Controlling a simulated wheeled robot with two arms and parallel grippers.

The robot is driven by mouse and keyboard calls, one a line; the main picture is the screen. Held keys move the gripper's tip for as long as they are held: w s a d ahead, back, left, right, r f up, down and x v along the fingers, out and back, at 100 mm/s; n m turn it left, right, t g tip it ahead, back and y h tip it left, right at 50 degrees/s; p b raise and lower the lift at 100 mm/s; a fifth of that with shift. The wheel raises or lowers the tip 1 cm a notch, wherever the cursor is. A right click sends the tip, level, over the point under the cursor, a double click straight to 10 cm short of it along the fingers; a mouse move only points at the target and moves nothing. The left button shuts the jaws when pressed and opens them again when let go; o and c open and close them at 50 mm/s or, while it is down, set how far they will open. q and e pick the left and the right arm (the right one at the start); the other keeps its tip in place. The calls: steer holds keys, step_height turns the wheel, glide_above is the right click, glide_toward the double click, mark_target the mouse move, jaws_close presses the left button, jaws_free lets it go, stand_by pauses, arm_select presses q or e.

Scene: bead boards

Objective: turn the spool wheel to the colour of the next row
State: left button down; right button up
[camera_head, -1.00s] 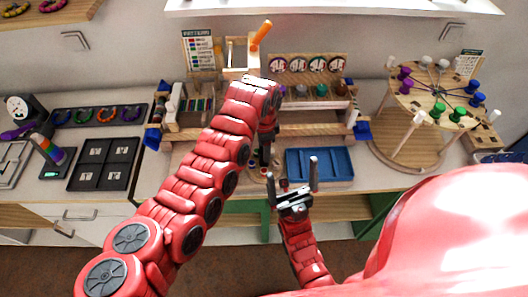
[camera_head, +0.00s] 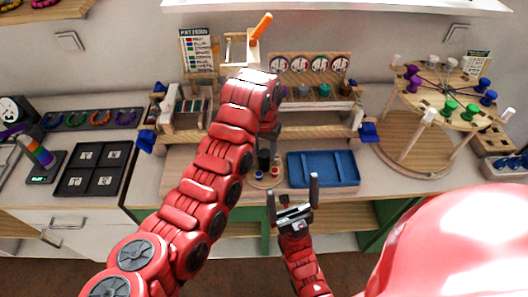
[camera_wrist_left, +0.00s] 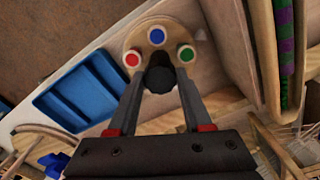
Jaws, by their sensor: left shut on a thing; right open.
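The spool wheel is a small round wooden disc (camera_wrist_left: 172,27) with a red spool (camera_wrist_left: 132,58), a blue spool (camera_wrist_left: 156,36) and a green spool (camera_wrist_left: 186,53) around a black knob (camera_wrist_left: 159,74), seen in the left wrist view. In the head view the wheel (camera_head: 262,183) is low on the bench, partly hidden by my left arm. My left gripper (camera_wrist_left: 158,80) is shut on the black knob, one finger on each side; it also shows in the head view (camera_head: 264,160). My right gripper (camera_head: 293,186) is open and empty, in front of the bench edge.
A blue tray (camera_head: 323,169) lies right of the wheel. A wooden loom frame (camera_head: 310,131) stands behind it, with a pattern card (camera_head: 199,49) at the back. A round peg stand (camera_head: 428,116) is at the right. A black tray (camera_head: 92,180) lies left.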

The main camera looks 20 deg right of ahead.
arm_select(q)
steer(key=shift+n, duration=0.5)
steer(key=shift+c, duration=1.6)
jaws_free()
steer(key=shift+w+r, duration=0.15)
steer(key=shift+r, duration=0.4)
step_height(320, 180, up, 16)
steer(key=b, duration=0.1)
steer(key=shift+r, duration=0.15)
steer(key=shift+s, duration=0.2)
